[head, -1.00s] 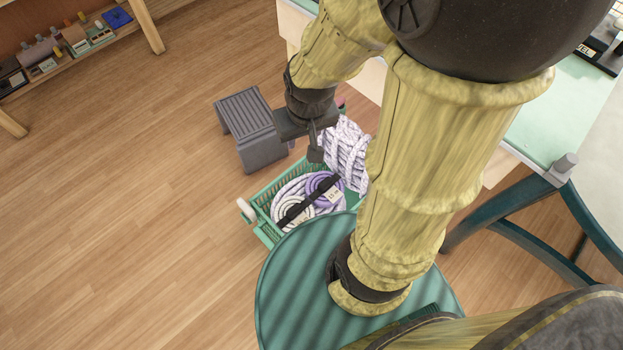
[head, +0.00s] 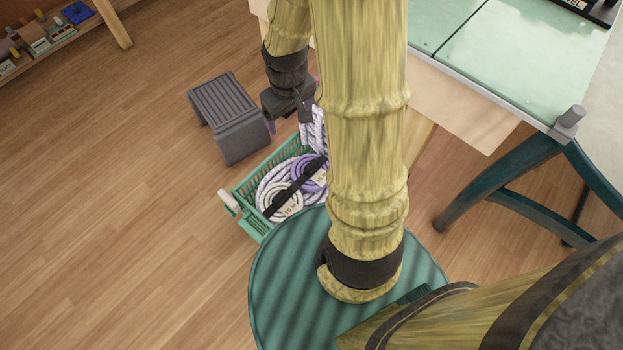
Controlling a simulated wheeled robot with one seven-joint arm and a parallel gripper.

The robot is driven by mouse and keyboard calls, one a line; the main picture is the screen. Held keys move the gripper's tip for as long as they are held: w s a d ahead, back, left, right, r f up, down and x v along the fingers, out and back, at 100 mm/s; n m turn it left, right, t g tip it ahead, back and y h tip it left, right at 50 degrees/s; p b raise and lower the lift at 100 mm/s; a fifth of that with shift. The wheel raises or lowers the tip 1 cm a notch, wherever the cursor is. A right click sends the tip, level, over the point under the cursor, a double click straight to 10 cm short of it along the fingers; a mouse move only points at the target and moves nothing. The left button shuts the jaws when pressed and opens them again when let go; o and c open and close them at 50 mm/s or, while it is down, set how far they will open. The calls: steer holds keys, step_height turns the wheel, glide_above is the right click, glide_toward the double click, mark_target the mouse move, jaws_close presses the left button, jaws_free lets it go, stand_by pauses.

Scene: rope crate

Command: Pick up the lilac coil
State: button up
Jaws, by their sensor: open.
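The lilac coil (head: 304,169) lies in a green crate (head: 247,184) on the floor, partly hidden behind my arm. A dark strap crosses the crate over the coils, and a pale label sits on the lilac coil. A white coil (head: 278,203) lies beside it at the near left. A pale speckled rope bundle (head: 312,128) is at the far end of the crate. My gripper (head: 304,114) is above the far end of the crate, next to this bundle and apart from the lilac coil. It is open; its fingers show only partly.
A grey step stool (head: 228,115) stands just left of the crate. A green-topped workbench (head: 480,70) with dark legs is on the right. A low shelf (head: 60,38) with small items is at the upper left. Wood floor is clear at left.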

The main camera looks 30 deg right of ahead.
steer(key=n+g+b, duration=0.1)
steer(key=n+b, duration=0.1)
steer(key=b, duration=0.8)
glide_above(311, 164)
step_height(311, 164, down, 23)
steer(key=shift+s+a+r, duration=0.2)
steer(key=shift+s+r, duration=0.1)
steer(key=shift+s, duration=0.05)
step_height(311, 164, down, 12)
steer(key=b, duration=0.6)
steer(key=shift+f, duration=0.15)
steer(key=f+b, duration=0.2)
steer(key=f, duration=0.1)
steer(key=f+b, duration=0.2)
steer(key=shift+w+d+f, duration=0.15)
steer(key=shift+w+d, duration=0.1)
